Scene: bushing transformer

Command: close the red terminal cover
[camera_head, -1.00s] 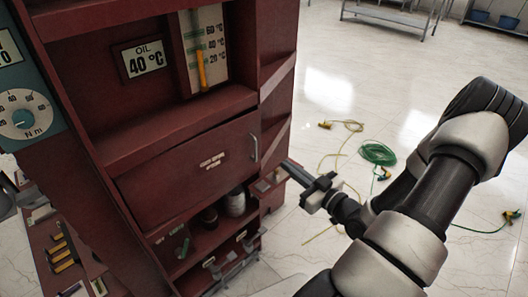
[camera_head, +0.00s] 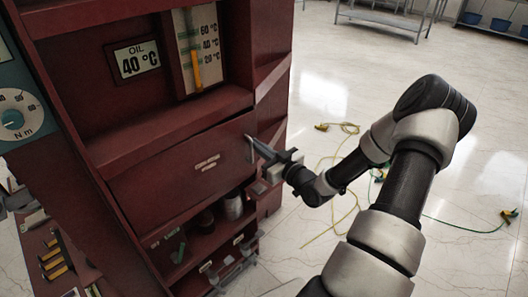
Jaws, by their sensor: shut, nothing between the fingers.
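The red terminal cover (camera_head: 170,185) is a flat panel with a small label on the front of the red cabinet. A dark line runs along its top edge; I cannot tell whether it is fully flush. A metal handle (camera_head: 249,149) stands at its right end. My gripper (camera_head: 256,145) is shut and empty, its fingers pointing left at the handle end of the cover. The fingertips overlap the handle area in the picture; I cannot tell whether they touch it.
Below the cover, open shelves hold a pale jar (camera_head: 233,207) and other small items. An oil display (camera_head: 137,62) and a temperature gauge (camera_head: 196,50) sit above. A dial panel (camera_head: 14,115) is at left.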

